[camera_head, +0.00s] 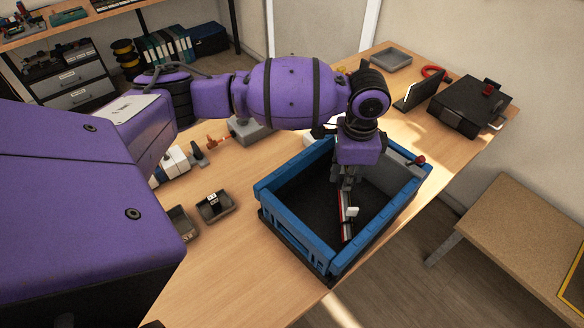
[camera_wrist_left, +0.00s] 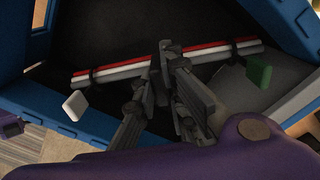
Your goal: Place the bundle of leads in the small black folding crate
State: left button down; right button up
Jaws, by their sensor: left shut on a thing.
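The bundle of leads (camera_head: 346,228) has red, white and dark strands with dark ties, a white tag and a green tag. My left gripper (camera_head: 345,184) is shut on it, pointing down inside the crate's opening. In the left wrist view, the fingers (camera_wrist_left: 168,58) grip the bundle (camera_wrist_left: 110,72) near its middle. The open crate (camera_head: 296,241) has blue walls and a dark floor; its wall also shows in the left wrist view (camera_wrist_left: 62,124). I cannot tell whether the bundle touches the floor. My right gripper is not in view.
Small grey trays (camera_head: 215,207) lie left of the crate. A black case (camera_head: 468,106) and a grey tray (camera_head: 391,58) stand further back. A grey piece with a red knob (camera_head: 419,160) is at the crate's right side. The front of the wooden table (camera_head: 235,275) is clear.

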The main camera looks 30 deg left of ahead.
pick_arm(q)
notch_tip(320, 180, down, 5)
jog(key=shift+f, duration=0.1)
dwell(0.3)
jog(key=c, duration=1.8)
grip_release()
jog(key=shift+f, duration=0.1)
notch_tip(320, 180, up, 11)
jog(key=shift+r+p, duration=0.3)
jog(key=shift+r, duration=0.4)
